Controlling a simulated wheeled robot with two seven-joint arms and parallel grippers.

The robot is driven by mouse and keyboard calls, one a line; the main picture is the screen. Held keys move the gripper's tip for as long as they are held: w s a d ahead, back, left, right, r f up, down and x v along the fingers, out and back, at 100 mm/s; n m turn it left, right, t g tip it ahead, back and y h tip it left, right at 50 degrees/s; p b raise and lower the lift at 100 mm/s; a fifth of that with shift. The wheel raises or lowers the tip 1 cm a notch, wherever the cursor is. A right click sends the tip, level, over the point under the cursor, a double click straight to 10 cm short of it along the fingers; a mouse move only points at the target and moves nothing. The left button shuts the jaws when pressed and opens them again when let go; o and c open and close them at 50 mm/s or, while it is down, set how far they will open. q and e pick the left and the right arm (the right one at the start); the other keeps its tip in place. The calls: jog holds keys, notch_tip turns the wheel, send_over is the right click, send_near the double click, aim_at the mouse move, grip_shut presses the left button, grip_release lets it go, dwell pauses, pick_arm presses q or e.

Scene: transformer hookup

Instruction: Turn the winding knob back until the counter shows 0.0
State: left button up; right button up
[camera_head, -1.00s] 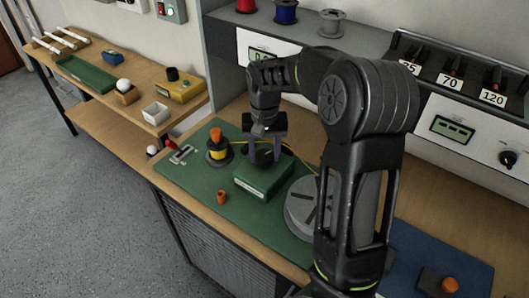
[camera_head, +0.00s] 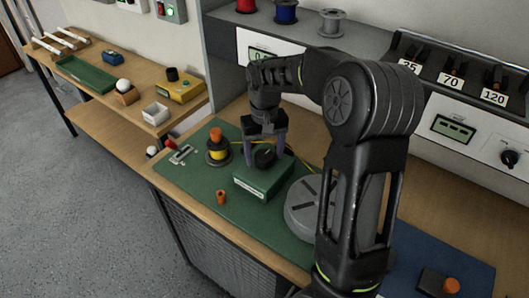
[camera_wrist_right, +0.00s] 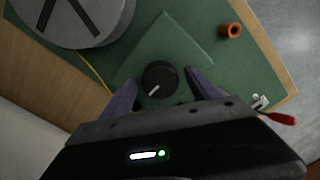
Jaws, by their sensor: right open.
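The winding knob is a black round knob (camera_head: 265,157) with a white pointer line, on top of a green box (camera_head: 262,182) on the green mat. It also shows in the right wrist view (camera_wrist_right: 159,79). My right gripper (camera_head: 263,152) is open, with its fingers apart on both sides of the knob and a little back from it in the wrist view. A counter display (camera_head: 262,55) on the back panel is partly hidden by my right arm, and its full reading cannot be made out. My left gripper is not in view.
A spool of yellow wire with an orange top (camera_head: 217,147) stands left of the box. A grey round plate (camera_head: 300,215) sits to the right. A clamp-like tool (camera_head: 182,154) lies at the mat's left edge.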

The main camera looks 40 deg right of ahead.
aim_at(264, 154)
notch_tip(264, 154, up, 8)
jog(key=shift+f+b, duration=0.1)
jog(key=shift+b, duration=0.3)
dwell(0.6)
